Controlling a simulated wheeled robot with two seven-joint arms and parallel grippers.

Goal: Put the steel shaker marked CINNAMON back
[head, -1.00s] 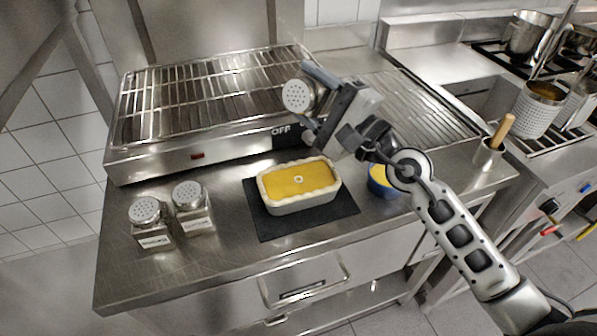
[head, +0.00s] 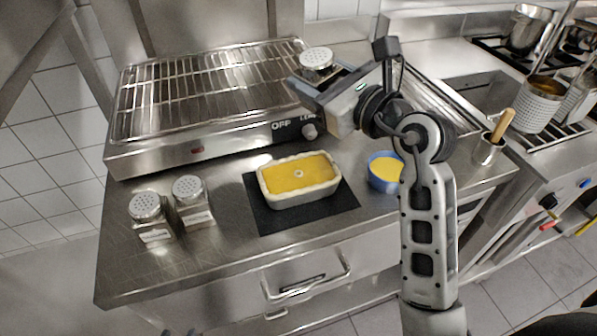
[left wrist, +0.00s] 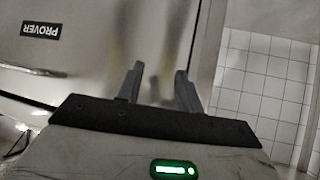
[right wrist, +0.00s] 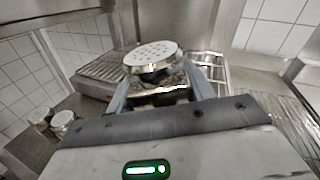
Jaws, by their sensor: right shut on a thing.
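A shaker with a round perforated steel lid (head: 317,58) is upright between the fingers of my right gripper (head: 316,82), held above the right part of the steel grill. The same shaker shows in the right wrist view (right wrist: 152,54), clasped between both fingers (right wrist: 158,88). Its label is not visible in either view. Two similar shakers, one at the left (head: 150,216) and one beside it (head: 191,201), stand on the counter's left; their labels are too small to read. My left gripper (left wrist: 157,82) is open and empty in the left wrist view, away from the shakers.
The steel grill (head: 160,157) fills the back of the counter (head: 225,245). A loaf dish (head: 300,192) stands on a black mat (head: 348,196), with a blue bowl (head: 383,182) to its right. A wooden-handled tool stands in a steel cup (head: 487,150). Bare counter lies around the shakers.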

